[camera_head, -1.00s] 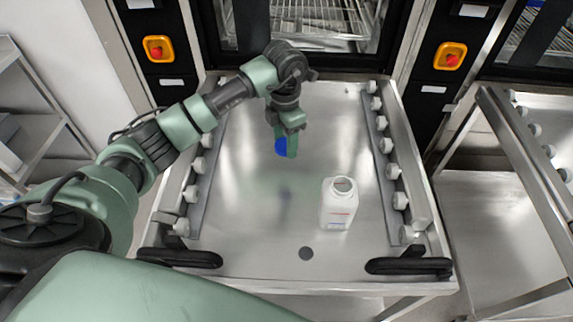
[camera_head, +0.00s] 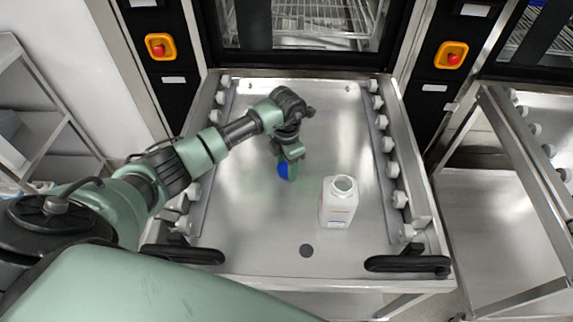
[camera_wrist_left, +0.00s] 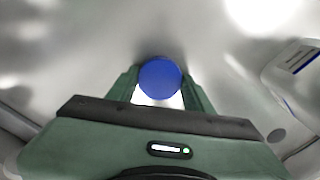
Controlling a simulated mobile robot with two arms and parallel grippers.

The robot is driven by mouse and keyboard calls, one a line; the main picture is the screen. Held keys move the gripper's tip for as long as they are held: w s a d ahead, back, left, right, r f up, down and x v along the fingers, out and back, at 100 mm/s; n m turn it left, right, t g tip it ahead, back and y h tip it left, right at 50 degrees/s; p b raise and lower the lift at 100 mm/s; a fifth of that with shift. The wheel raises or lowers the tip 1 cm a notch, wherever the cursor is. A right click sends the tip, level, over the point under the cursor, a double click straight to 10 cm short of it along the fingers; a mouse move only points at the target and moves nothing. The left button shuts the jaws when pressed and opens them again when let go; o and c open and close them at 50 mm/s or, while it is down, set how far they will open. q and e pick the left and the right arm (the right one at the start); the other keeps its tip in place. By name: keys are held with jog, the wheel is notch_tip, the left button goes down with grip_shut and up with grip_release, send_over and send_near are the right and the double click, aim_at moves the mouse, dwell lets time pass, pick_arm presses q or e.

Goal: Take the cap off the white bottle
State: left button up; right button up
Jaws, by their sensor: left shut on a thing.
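The white bottle (camera_head: 338,204) stands upright on the steel table, right of the middle, with its mouth open and no cap on it. Part of it also shows at the right edge of the left wrist view (camera_wrist_left: 296,75). My left gripper (camera_head: 287,171) is shut on the blue cap (camera_head: 283,171), to the left of the bottle and apart from it. In the left wrist view the round blue cap (camera_wrist_left: 160,79) sits between the two green fingers (camera_wrist_left: 160,88). My right gripper is not in view.
The steel table (camera_head: 250,240) has rails with white rollers (camera_head: 391,170) on both sides and black handles (camera_head: 408,264) at the front corners. A dark round hole (camera_head: 306,250) lies near the front. Washers stand behind. The table's middle is mostly clear.

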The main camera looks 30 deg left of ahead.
pick_arm(q)
jog(key=shift+f, duration=0.15)
jog(key=o, duration=1.5)
jog(key=shift+o, duration=0.2)
notch_tip(320, 180, up, 12)
jog(key=b, duration=0.1)
jog(key=shift+r, duration=0.2)
